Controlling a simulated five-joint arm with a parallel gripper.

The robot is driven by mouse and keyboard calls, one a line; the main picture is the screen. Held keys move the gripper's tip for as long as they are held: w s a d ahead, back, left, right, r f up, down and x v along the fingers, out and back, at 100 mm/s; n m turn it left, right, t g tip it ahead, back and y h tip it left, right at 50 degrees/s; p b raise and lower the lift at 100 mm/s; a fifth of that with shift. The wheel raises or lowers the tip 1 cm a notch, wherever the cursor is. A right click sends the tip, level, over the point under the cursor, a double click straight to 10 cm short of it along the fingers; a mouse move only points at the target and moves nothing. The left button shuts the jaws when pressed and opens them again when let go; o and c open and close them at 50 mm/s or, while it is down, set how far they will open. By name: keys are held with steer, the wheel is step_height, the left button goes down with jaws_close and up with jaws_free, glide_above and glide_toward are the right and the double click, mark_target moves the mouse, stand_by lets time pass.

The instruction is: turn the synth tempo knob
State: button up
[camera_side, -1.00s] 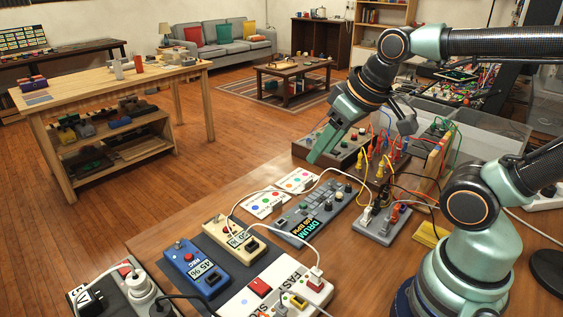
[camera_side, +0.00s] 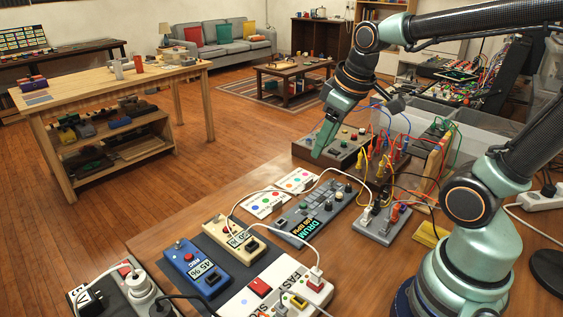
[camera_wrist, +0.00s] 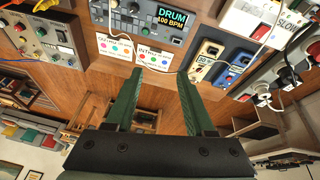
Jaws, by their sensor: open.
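The grey drum module (camera_side: 285,222) lies on the wooden bench, with several knobs and a lit display (camera_side: 304,228). In the wrist view its display (camera_wrist: 171,17) reads "DRUM 100 BPM", and small knobs (camera_wrist: 131,9) show beside it at the top edge. I cannot tell which knob is the tempo one. My gripper (camera_wrist: 163,74) is open, with nothing between its fingers. In the side view a green finger (camera_side: 324,139) points down behind the module, near the brown-edged knob box; the module is clear of the fingers.
White cards with coloured dots (camera_side: 296,180) lie beside the module. A knob box (camera_side: 345,148) and a patch box with upright cable plugs (camera_side: 378,226) stand near. Blue (camera_side: 193,268) and cream (camera_side: 232,240) pedals and a white fast/slow box (camera_side: 258,296) are in front. Cables cross the bench.

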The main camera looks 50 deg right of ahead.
steer(key=w+d+f+n+g, duration=0.3)
steer(key=d+f, duration=0.2)
steer(key=d, duration=0.4)
steer(key=n+g, duration=0.1)
steer(key=n, duration=0.2)
glide_above(339, 193)
step_height(339, 193, down, 5)
steer(key=shift+g+y, duration=0.3)
steer(key=shift+y, duration=0.1)
step_height(339, 193, down, 12)
steer(key=shift+f, duration=0.1)
jaws_close()
